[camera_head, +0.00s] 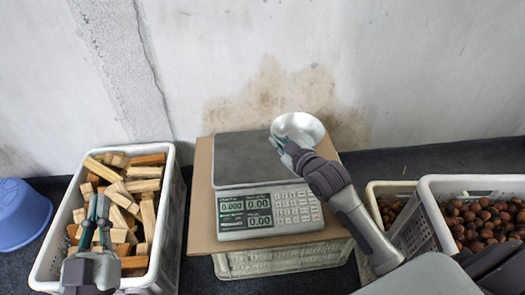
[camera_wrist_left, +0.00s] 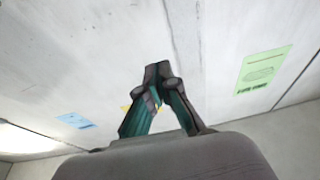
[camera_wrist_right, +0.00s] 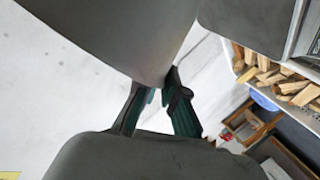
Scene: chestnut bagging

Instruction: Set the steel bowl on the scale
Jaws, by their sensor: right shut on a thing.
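The steel bowl (camera_head: 300,124) is at the back right corner of the scale in the head view, overlapping the platter's edge; its exact height is hard to tell. My right gripper (camera_head: 284,146) is shut on the bowl's near left rim. In the right wrist view the bowl (camera_wrist_right: 115,35) fills the upper left, its edge between the fingertips (camera_wrist_right: 166,82). The scale (camera_head: 245,160) has a bare dark platter, lit displays and a keypad; part of it shows in the right wrist view (camera_wrist_right: 240,22). My left gripper (camera_head: 98,202) is empty, its fingertips together, above the wood crate.
The scale stands on a brown board (camera_head: 202,190) over an upturned-looking crate (camera_head: 285,260). A white crate (camera_head: 47,245) of wood blocks is at left, a blue basin (camera_head: 20,215) beyond it. Crates of chestnuts (camera_head: 485,220) stand at right. A stained wall (camera_head: 230,60) closes the back.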

